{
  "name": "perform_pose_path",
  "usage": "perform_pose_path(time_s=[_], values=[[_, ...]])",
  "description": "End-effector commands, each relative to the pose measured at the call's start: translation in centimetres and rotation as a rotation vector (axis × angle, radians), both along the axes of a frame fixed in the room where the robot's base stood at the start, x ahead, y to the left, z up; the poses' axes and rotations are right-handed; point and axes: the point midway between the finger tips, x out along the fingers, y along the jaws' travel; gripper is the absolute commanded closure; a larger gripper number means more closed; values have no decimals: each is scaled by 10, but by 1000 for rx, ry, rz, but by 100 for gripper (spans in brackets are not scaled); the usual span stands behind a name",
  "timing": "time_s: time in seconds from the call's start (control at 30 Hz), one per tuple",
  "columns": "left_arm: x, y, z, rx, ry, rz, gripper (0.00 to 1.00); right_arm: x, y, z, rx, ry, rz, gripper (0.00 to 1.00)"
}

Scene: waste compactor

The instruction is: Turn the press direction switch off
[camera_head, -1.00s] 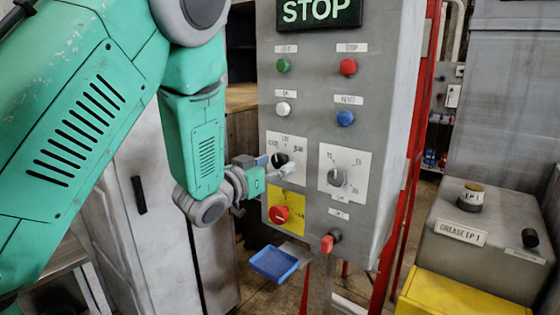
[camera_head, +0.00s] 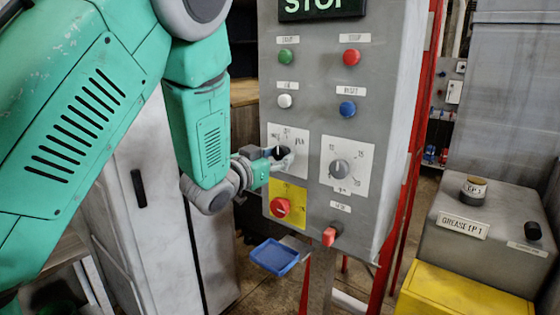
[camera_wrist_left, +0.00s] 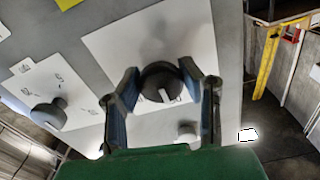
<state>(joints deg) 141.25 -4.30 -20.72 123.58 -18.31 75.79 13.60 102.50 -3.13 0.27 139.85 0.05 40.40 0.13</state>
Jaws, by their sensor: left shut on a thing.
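The grey control panel (camera_head: 345,115) stands in the middle of the head view. On its left white plate is a black rotary switch (camera_head: 279,153), partly covered by my left gripper (camera_head: 283,159). In the left wrist view the two fingers of the left gripper (camera_wrist_left: 162,88) are shut on the sides of the round black switch (camera_wrist_left: 160,78), whose pale pointer mark shows between them. Its printed labels are too blurred to read surely. My right gripper is in neither view.
A second rotary knob (camera_head: 340,168) sits close to the right. A red knob on a yellow plate (camera_head: 291,190) is just below. Green, red, white and blue buttons are above. A blue tray (camera_head: 274,257) juts out underneath.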

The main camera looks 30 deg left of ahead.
Motion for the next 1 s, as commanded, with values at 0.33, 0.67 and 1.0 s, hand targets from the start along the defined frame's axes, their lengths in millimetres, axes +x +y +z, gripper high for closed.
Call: perform_pose_path(time_s=[0.33,0.67,1.0], values=[[0,1,0,12,0,2,45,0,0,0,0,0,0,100],[-1,1,0,11,0,2,44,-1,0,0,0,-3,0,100],[-54,6,0,9,1,4,44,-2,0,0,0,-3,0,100]])
